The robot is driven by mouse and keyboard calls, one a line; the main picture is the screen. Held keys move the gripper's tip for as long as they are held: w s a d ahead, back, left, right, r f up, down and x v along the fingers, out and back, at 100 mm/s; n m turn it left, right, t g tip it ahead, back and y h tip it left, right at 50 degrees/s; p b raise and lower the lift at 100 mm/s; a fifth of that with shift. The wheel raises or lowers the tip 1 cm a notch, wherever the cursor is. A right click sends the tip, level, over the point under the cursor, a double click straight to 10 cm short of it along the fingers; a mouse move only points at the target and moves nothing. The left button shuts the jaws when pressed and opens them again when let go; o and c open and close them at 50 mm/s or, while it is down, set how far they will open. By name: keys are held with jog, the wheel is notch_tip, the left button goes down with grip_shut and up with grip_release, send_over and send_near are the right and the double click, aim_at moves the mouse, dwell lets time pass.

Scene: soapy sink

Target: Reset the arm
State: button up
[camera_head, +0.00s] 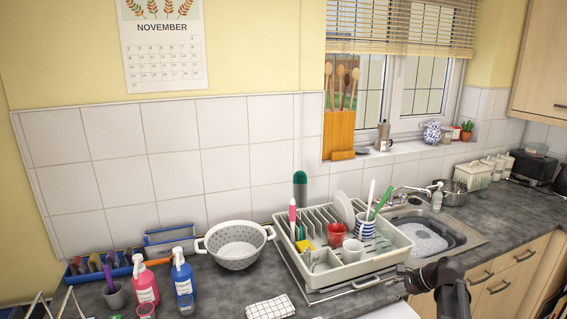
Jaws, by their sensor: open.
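My arm reaches in from the lower right, in front of the counter edge near the sink. My gripper (403,274) is at its end, pointing left, close to the front right corner of the dish rack (362,267). It is open, with nothing seen between its fingers. It is small and dark in this view, so the gap to the rack is hard to judge.
The rack holds a plate, cups and utensils. The sink (468,238) with suds is behind my arm. A colander (237,262), pink bottle (145,284), blue bottle (182,278) and checked cloth (270,308) are left. Cupboards (510,280) are below right.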

jog(key=s+a+f+n+g+h, duration=0.2)
jog(key=s+a+n+h, duration=0.2)
jog(key=s+a+n, duration=0.2)
jog(key=s+a+f+n+g+h, duration=0.2)
jog(key=s+a+f+n+h, duration=0.1)
jog(key=s+a+n, duration=0.4)
jog(key=shift+s+a+f+n+g+h, duration=0.3)
jog(key=shift+a+n+h, duration=0.2)
jog(key=shift+a+n, duration=1.45)
jog(key=shift+d+n, duration=0.25)
jog(key=shift+d, duration=0.05)
